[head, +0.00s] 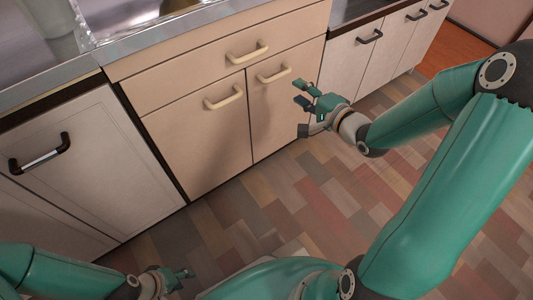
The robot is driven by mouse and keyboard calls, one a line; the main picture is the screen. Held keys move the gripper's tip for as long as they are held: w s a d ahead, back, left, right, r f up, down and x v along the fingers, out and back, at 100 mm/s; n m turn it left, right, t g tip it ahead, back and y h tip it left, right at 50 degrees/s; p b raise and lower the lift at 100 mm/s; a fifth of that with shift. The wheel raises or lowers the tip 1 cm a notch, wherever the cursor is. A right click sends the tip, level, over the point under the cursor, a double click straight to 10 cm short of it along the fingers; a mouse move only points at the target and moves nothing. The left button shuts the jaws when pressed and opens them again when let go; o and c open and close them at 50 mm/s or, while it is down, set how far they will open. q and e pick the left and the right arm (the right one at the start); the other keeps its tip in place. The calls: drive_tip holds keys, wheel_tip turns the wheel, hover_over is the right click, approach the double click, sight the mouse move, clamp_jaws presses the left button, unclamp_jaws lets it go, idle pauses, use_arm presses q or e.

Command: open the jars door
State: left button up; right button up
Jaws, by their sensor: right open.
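Two beige cupboard doors stand side by side under a beige drawer, the left door (188,150) and the right door (275,112). Both look closed. Each has a cream handle near its top, the left handle (223,98) and the right handle (273,75). I cannot tell which is the jars door; no jars show. My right gripper (304,108) is open and empty, in front of the right door's right side and apart from its handle in the picture. My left gripper (180,279) is low at the bottom left, over the floor and away from the doors; its finger opening is unclear.
The drawer (220,62) above has its own cream handle. A white cupboard (90,165) with a dark handle (40,153) stands at left. More white cupboards (372,52) stand at right. A metal counter with a sink runs above. The patterned floor (290,190) in front is clear.

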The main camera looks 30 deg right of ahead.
drive_tip(key=f+b+v, duration=0.1)
drive_tip(key=b+v, duration=0.3)
drive_tip(key=v, duration=0.1)
drive_tip(key=s+a+f+n+g+y+p, duration=0.1)
drive_tip(key=a+f+n+g+p, duration=0.3)
drive_tip(key=a+p, duration=0.3)
drive_tip(key=a+f+n+g+y+p, duration=0.1)
drive_tip(key=a+f+n+g+p, duration=0.3)
drive_tip(key=a+p, duration=0.4)
drive_tip(key=shift+s+a+f+n+g, duration=0.25)
drive_tip(key=shift+s+f+n+g, duration=0.25)
drive_tip(key=shift+f, duration=0.45)
drive_tip(key=shift+w, duration=0.15)
